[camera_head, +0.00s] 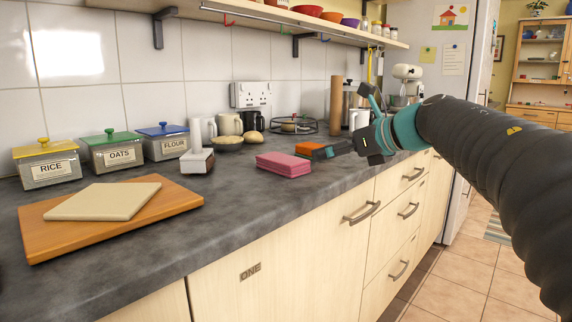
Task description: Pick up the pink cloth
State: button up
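The pink cloth (283,164) lies on the dark grey worktop as a flat, folded stack near the middle of the picture. My gripper (342,121) is to the right of the cloth and apart from it, at the end of my dark arm. Its fingers look spread apart, one reaching up and one reaching left toward the cloth, with nothing seen between them. An orange block (308,148) sits just behind and right of the cloth, close to the lower finger in the picture. Whether they touch cannot be told.
A wooden board (150,214) with a beige slab on it lies at the left front. Labelled tins (111,151) stand along the wall. The worktop in front of the cloth is clear.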

aim_at(293, 161)
jog(key=x, duration=0.8)
jog(key=shift+s+a+x, duration=0.15)
jog(key=shift+x, duration=1.15)
jog(key=shift+s+a+x, duration=0.1)
jog(key=shift+a+x, duration=0.05)
jog(key=shift+x, duration=1.15)
jog(key=shift+s+r, duration=0.1)
jog(key=shift+r, duration=0.05)
jog(key=c, duration=1.2)
